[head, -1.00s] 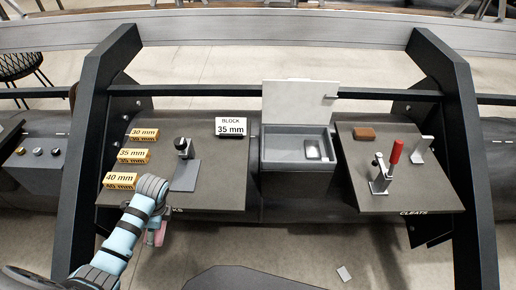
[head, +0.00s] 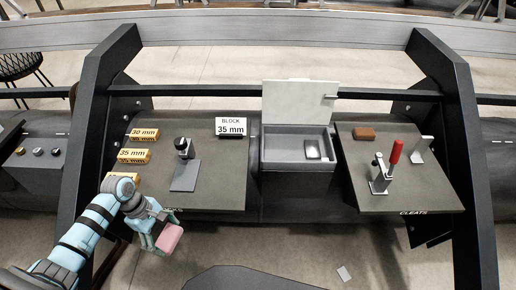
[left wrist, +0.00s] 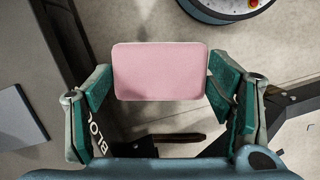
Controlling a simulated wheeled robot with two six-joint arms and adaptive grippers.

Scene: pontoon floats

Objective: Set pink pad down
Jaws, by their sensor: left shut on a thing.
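The pink pad (head: 169,238) is held in my left gripper (head: 158,232), in front of the left board's front edge, over the floor. In the left wrist view the pad (left wrist: 160,71) is a flat pink rectangle with rounded corners, gripped between the two green fingers (left wrist: 160,88). It looks apart from any surface. My right gripper does not show in either view.
A grey open-lidded box (head: 284,156) stands in the middle. The right board (head: 430,190) holds a red-handled clamp (head: 394,152).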

